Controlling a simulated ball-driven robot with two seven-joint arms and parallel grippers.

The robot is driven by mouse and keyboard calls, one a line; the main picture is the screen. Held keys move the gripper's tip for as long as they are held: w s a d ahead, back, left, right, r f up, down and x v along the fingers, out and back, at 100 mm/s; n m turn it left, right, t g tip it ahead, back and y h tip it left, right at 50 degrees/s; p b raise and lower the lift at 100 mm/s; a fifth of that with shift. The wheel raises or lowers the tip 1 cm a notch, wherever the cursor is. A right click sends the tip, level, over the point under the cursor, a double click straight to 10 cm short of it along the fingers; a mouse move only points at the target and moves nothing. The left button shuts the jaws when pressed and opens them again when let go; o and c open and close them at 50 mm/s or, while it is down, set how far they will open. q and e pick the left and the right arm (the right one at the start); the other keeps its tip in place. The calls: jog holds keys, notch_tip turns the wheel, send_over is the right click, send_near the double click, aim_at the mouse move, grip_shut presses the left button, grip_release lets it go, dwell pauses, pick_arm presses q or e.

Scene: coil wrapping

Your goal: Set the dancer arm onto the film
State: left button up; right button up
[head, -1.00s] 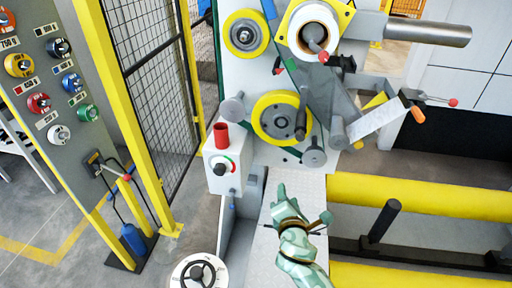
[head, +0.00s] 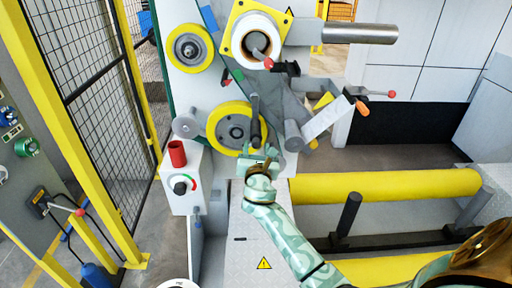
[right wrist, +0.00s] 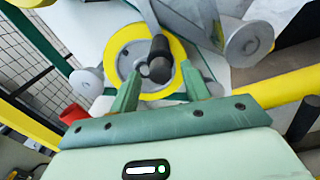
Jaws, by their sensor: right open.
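A dark, round-ended handle (head: 255,122), which looks like the dancer arm's grip, stands out in front of a yellow-rimmed wheel (head: 214,128). In the right wrist view the handle (right wrist: 159,58) shows between the two green fingertips. My right gripper (head: 262,153) is open, just below the handle; I cannot tell whether it touches it. A grey angled plate (head: 287,100) lies right of the handle. A white roll (head: 252,38) sits on a yellow square plate above. I cannot clearly make out the film running between rollers. My left gripper is not in view.
A grey roller (head: 293,136) and an orange-tipped lever (head: 361,105) are close on the right. A control box (head: 181,189) with a red cylinder (head: 177,153) stands left. Yellow rails (head: 385,186) run to the right. A mesh fence (head: 90,90) is further left.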

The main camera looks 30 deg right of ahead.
jog(key=shift+x, duration=1.15)
jog(key=shift+c, duration=0.4)
grip_shut()
jog(key=shift+d, duration=0.1)
